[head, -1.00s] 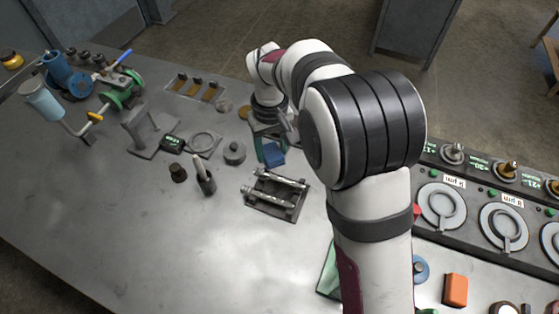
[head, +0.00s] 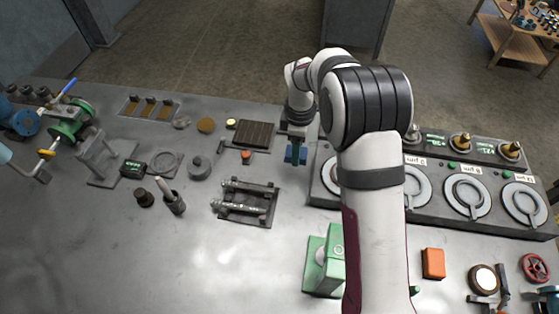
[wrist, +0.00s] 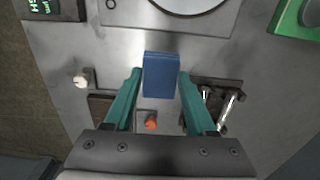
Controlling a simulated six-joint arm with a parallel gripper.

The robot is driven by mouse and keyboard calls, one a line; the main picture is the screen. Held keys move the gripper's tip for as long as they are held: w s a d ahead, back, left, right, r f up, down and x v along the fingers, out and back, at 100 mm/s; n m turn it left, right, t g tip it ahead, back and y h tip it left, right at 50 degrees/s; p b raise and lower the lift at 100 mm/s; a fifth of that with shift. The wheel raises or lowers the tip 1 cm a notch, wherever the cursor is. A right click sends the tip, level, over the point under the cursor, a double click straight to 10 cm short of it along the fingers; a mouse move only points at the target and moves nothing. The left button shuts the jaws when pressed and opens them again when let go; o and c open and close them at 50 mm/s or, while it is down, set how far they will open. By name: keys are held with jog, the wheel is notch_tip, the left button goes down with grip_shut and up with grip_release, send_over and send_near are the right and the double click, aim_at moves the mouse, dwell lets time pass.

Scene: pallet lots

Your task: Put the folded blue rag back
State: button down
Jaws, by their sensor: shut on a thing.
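The folded blue rag (wrist: 161,72) is a small flat block between the teal fingers of my gripper (wrist: 160,85) in the wrist view. The gripper is shut on it. In the head view the rag (head: 303,155) hangs below my gripper (head: 296,150), by the left end of the plate station. Part of it is hidden behind a finger. It appears held above the metal bench, but the exact height is hard to tell.
The dark plate station (head: 467,195) with round plates runs along the right. A slatted dark tray (head: 252,134), a small orange-red knob (head: 246,156) and a rod rack (head: 262,216) lie left of the gripper. A green device (head: 318,277) and orange block (head: 433,263) stand nearer.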

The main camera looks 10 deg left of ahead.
send_over(280, 168)
notch_tip(280, 168, down, 3)
jog(key=shift+r, duration=0.1)
jog(key=shift+f, duration=1.95)
jog(key=shift+f, duration=0.1)
jog(key=shift+c, duration=1.1)
grip_release()
